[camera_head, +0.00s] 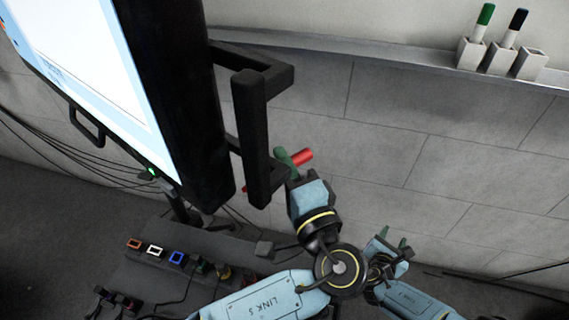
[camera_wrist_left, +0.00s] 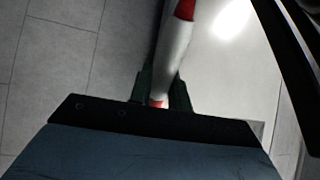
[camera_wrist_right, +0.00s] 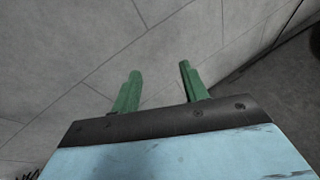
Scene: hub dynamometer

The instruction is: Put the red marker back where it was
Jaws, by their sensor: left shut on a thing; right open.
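The red marker (camera_head: 302,157) is held in my left gripper (camera_head: 287,160), just right of the screen's black handle. Its red cap points right, and part of it is hidden behind the gripper and handle. In the left wrist view the white barrel of the red marker (camera_wrist_left: 173,58) stands tilted between the dark green fingers of my left gripper (camera_wrist_left: 163,92). Three grey holders stand on the wall ledge; the rightmost holder (camera_head: 530,65) has no marker in it. My right gripper (camera_head: 391,240) is open and low; its spread fingers (camera_wrist_right: 159,77) hold nothing.
A green-capped marker (camera_head: 483,22) and a dark-capped marker (camera_head: 514,28) stand in the other two holders. The ledge (camera_head: 400,63) runs along the wall. The big screen (camera_head: 90,60) and its black handle (camera_head: 251,135) stand close left of my left gripper. Cables hang below the screen.

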